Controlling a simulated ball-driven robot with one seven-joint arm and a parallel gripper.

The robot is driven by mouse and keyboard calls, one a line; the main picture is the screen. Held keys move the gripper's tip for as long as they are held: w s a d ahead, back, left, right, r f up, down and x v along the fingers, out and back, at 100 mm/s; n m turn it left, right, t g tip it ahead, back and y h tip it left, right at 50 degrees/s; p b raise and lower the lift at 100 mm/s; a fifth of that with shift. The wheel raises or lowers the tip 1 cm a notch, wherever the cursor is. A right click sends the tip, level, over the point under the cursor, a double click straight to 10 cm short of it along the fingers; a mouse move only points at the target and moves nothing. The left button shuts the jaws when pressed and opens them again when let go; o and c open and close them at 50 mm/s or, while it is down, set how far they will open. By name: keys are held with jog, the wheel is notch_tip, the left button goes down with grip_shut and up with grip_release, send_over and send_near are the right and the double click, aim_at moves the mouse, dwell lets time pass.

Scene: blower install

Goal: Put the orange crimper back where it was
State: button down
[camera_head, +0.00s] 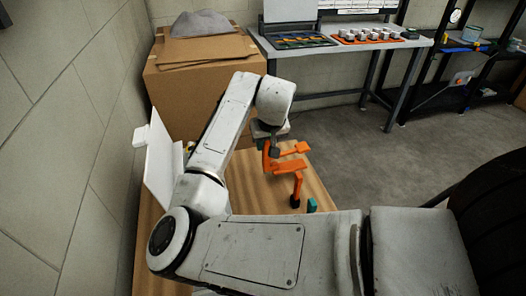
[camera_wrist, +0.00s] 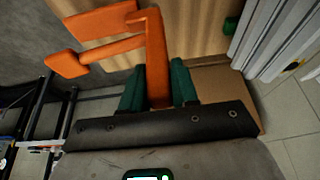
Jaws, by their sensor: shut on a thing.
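The orange crimper (camera_head: 297,167) is held above the wooden table (camera_head: 248,192) in the head view. In the wrist view the crimper (camera_wrist: 155,50) rises between the two green fingertips, with its arms reaching to the upper left. My gripper (camera_wrist: 158,88) is shut on one orange bar of it. In the head view my gripper (camera_head: 268,148) is partly hidden by the wrist and the crimper. The wrist view shows the wooden surface behind the crimper; I cannot tell how large the gap to it is.
A small teal-green object (camera_head: 312,205) is at the table's right edge. A white panel (camera_head: 162,160) stands at the table's left by the wall. A large cardboard box (camera_head: 185,95) is behind. A workbench (camera_head: 345,48) and a black shelf (camera_head: 460,48) stand farther back. Open floor (camera_head: 380,155) lies right.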

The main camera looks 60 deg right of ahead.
aim_at(263, 152)
jog(key=shift+w+f, duration=0.15)
jog(key=shift+w, duration=0.1)
jog(key=shift+w+f+p, duration=0.2)
jog(key=shift+f+p, duration=0.1)
jog(key=shift+f, duration=1.5)
jog(key=shift+f, duration=0.15)
jog(key=c, duration=0.9)
grip_release()
jog(key=shift+a, duration=0.1)
jog(key=shift+o, duration=0.2)
jog(key=v, duration=1.2)
jog(key=shift+b, duration=0.35)
jog(key=shift+s, duration=0.1)
